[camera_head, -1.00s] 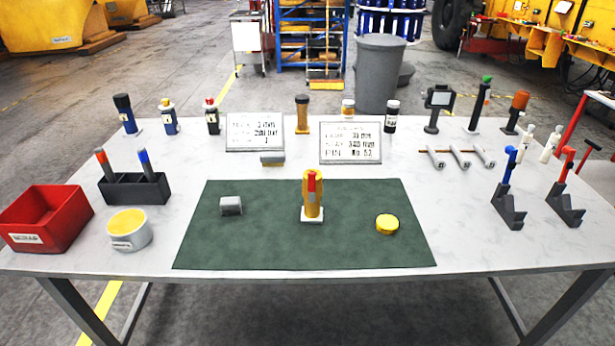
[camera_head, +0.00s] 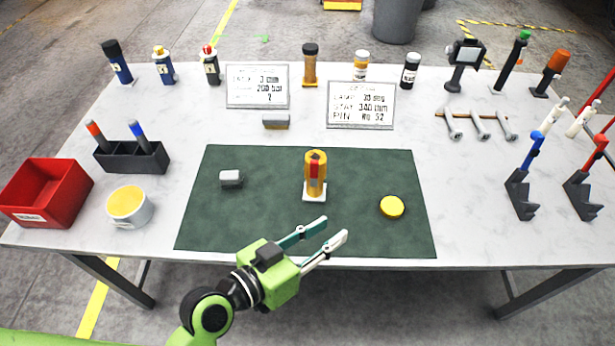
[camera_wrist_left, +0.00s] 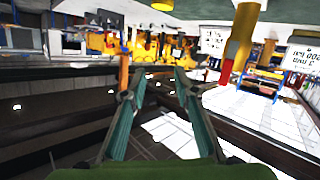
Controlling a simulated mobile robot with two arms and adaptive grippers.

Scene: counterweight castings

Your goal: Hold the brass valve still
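The brass valve (camera_head: 316,180), a yellow upright cylinder with a red strip, stands on a small white base on the green mat (camera_head: 270,215). My left gripper (camera_head: 335,230) is open and empty, its two fingers apart over the front edge of the mat. It is in front of the valve and not touching it. In the left wrist view the open fingers of my left gripper (camera_wrist_left: 153,75) have nothing between them. A yellow upright shape right of them there looks like the valve, but I cannot be sure. My right gripper is not in view.
A grey block (camera_head: 231,179) lies left of the valve and a yellow disc (camera_head: 391,207) lies right of it on the mat. Two sign plates (camera_head: 360,106) stand behind. A red bin (camera_head: 47,193) and a white tub (camera_head: 129,207) are at the left.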

